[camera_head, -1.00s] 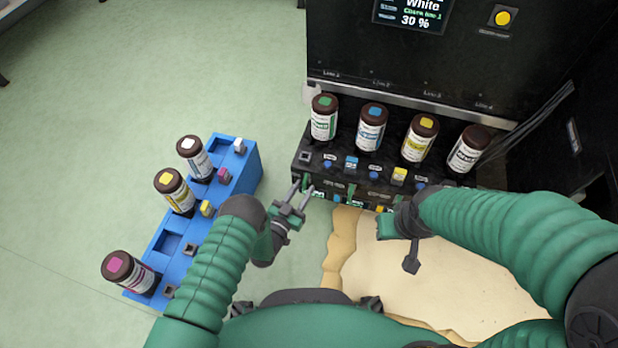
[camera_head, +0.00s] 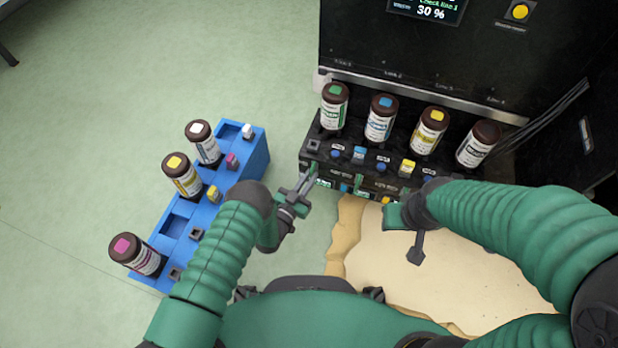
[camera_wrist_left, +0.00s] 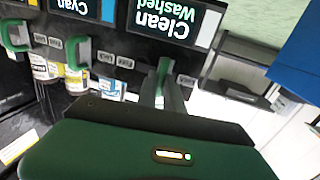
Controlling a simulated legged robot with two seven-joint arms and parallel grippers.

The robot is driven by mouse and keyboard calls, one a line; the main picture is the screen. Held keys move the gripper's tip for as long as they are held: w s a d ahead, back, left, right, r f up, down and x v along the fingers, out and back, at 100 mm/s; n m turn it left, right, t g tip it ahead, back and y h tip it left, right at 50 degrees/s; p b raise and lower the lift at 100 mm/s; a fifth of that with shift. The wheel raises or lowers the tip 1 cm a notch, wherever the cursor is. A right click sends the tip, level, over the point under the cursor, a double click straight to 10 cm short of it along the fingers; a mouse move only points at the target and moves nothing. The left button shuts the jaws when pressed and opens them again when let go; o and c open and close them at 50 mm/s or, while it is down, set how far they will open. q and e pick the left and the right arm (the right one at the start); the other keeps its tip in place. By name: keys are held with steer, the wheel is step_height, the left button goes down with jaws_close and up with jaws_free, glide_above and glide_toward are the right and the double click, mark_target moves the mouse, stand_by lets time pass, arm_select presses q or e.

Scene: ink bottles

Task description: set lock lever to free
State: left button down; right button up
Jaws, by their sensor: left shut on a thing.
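A black ink rack (camera_head: 345,172) has green lock levers along its lower front. My left gripper (camera_head: 306,184) is at the rack's front left corner. In the left wrist view, its fingers (camera_wrist_left: 162,97) are shut on the green lever (camera_wrist_left: 163,72) under the "Clean Washed" label (camera_wrist_left: 165,20). The fingers partly hide this lever. Two more green levers show to its left, one under the "Cyan" label (camera_wrist_left: 80,8). Small labels flank the levers, too blurred to read surely. My right gripper (camera_head: 412,232) hangs in front of the rack's right half, apart from it; its jaw opening is unclear.
Several brown bottles stand in the rack, including a green-capped one (camera_head: 333,107). A blue rack (camera_head: 258,158) with three bottles stands left on the green floor (camera_head: 90,90). A dark machine (camera_head: 410,50) with a screen rises behind. A beige mat (camera_head: 375,270) lies in front.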

stand_by(0.9)
arm_select(q)
steer(key=d, duration=0.1)
steer(key=s+d, duration=0.1)
steer(key=d, duration=0.1)
steer(key=shift+s+d+p, duration=0.1)
steer(key=shift+d+p, duration=0.05)
steer(key=shift+p, duration=0.2)
steer(key=c, duration=1.5)
jaws_free()
